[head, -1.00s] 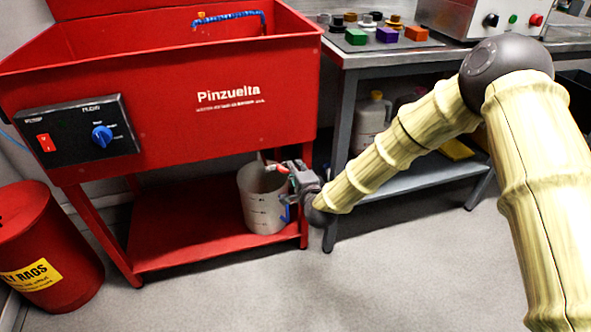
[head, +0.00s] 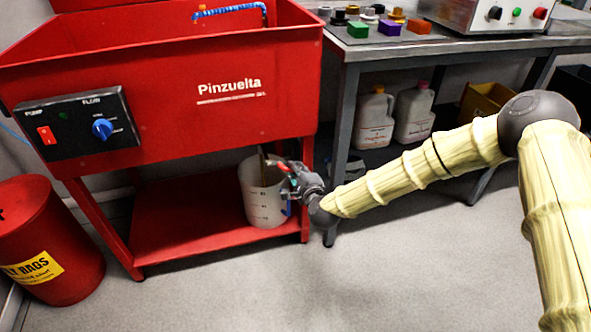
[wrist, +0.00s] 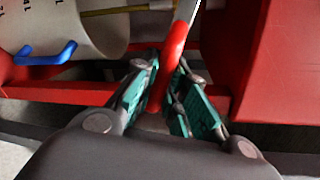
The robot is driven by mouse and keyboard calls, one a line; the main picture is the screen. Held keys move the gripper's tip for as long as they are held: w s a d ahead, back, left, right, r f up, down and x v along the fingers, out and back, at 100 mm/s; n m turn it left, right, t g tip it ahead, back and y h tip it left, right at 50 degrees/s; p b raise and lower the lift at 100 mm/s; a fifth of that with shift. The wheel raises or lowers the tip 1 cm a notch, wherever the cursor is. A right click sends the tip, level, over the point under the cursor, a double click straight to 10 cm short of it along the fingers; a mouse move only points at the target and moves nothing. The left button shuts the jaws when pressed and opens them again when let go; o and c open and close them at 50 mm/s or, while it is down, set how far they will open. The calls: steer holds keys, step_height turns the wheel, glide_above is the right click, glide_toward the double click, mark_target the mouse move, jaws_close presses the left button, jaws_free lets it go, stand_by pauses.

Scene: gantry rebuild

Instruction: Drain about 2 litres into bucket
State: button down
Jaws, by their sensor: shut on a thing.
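My gripper (head: 290,174) is under the red parts washer (head: 160,90), beside the bucket. In the wrist view my gripper (wrist: 165,90) is shut on a red-sleeved lever (wrist: 176,45), which runs up between the teal fingers. A pale graduated bucket (head: 262,205) stands upright on the washer's lower shelf; it also shows in the wrist view (wrist: 85,30) with its blue handle (wrist: 45,55). A narrow brownish strip (head: 263,168) reaches down into the bucket's mouth; I cannot tell whether it is liquid or pipe. The level inside is hidden.
The washer's right front leg (head: 305,220) is close to my gripper. A red rag bin (head: 45,235) stands at the left. The floor in front is clear.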

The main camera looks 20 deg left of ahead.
steer(key=c, duration=1.4)
jaws_free()
steer(key=shift+c, duration=0.2)
steer(key=shift+s, duration=0.1)
steer(key=v, duration=1.2)
